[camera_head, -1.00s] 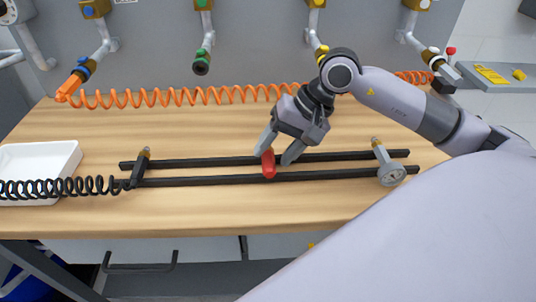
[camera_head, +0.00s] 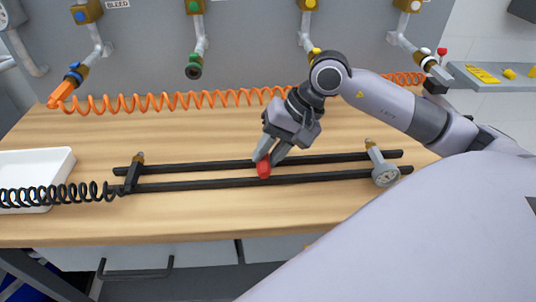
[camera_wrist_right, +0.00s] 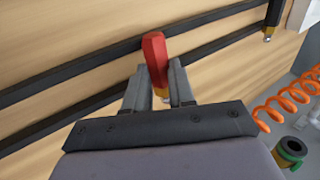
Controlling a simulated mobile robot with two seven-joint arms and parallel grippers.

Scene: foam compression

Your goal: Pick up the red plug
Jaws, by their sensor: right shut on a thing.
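The red plug (camera_head: 264,169) is between the fingers of my right gripper (camera_head: 268,158), over the two black rails (camera_head: 215,184) on the wooden bench. The right gripper is shut on it. In the right wrist view the red plug (camera_wrist_right: 154,50) sticks out beyond the fingertips (camera_wrist_right: 158,92), with a brass-coloured end showing between the fingers. I cannot tell whether the plug still touches the rails. My left gripper is out of view.
A white tray (camera_head: 62,165) and a black coiled hose (camera_head: 60,193) lie at left. An orange coiled hose (camera_head: 180,99) runs along the back. The front of the bench is clear.

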